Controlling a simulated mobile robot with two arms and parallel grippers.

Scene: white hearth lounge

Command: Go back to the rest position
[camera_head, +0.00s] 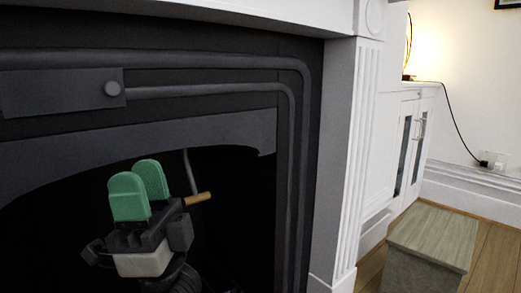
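My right gripper (141,187) is in the lower left of the head view, in front of the dark fireplace opening. Its two green finger pads point up and stand apart, one partly behind the other. Nothing shows between them. My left gripper is not in this view.
The dark fireplace surround (200,128) fills the left and middle. A short brown rod (197,198) shows just right of my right gripper. A white fluted pillar (345,165) stands to the right. A grey wooden box-like block (435,238) is on the wood floor at lower right, with a white cabinet (408,145) behind.

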